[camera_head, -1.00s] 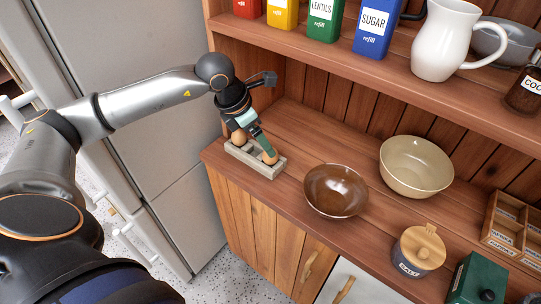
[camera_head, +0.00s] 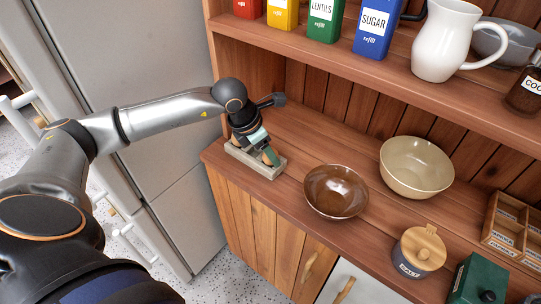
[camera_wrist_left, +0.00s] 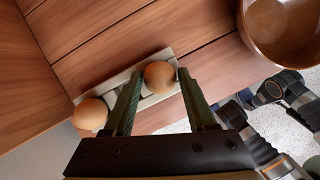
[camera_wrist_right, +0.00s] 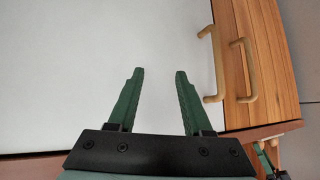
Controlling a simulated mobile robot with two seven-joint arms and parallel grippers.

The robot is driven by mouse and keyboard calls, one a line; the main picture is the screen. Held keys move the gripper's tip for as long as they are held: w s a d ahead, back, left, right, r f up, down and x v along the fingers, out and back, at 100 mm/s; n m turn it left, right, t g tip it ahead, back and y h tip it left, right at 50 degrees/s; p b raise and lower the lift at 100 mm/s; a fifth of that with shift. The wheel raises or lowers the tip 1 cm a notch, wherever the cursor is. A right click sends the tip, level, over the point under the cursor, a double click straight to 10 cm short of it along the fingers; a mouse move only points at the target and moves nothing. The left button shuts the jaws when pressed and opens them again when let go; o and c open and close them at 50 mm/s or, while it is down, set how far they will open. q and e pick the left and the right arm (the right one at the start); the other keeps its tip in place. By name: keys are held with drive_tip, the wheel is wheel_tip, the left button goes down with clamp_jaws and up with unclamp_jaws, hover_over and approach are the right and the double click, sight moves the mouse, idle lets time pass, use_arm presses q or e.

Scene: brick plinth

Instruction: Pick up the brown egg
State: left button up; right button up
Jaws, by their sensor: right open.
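Two brown eggs sit in a pale grey egg tray (camera_head: 240,154) at the left end of the wooden counter. In the left wrist view, one brown egg (camera_wrist_left: 159,77) lies between the fingers of my left gripper (camera_wrist_left: 160,73), with narrow gaps on both sides. The other egg (camera_wrist_left: 90,113) is outside the left finger. In the head view, my left gripper (camera_head: 262,150) is down at the tray and mostly hides the eggs. My right gripper (camera_wrist_right: 159,72) is open and empty in front of a white cabinet door, outside the head view.
A brown bowl (camera_head: 336,192) stands right of the tray, with a cream bowl (camera_head: 416,166) behind it. A lidded jar (camera_head: 419,250) and a green box (camera_head: 477,278) are farther right. The shelf (camera_head: 380,85) overhangs the back of the counter.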

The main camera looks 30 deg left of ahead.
use_arm(q)
drive_tip(key=c, duration=0.3)
drive_tip(key=shift+r, duration=0.45)
wheel_tip(320, 180, up, 2)
drive_tip(key=shift+w+r, duration=0.1)
drive_tip(key=shift+r, duration=0.05)
drive_tip(key=shift+s+a+r+b, duration=0.3)
drive_tip(key=shift+s+a+r, duration=1.15)
drive_tip(key=shift+s+r, duration=0.3)
drive_tip(key=shift+s+a+r+b, duration=0.25)
drive_tip(key=shift+s+a+r, duration=1.25)
drive_tip(key=shift+s, duration=0.5)
drive_tip(key=shift+s+a+r+b, duration=0.3)
drive_tip(key=shift+s+a+r, duration=1.1)
drive_tip(key=shift+s+r, duration=0.4)
drive_tip(key=shift+s+f, duration=0.1)
drive_tip(key=shift+s, duration=0.05)
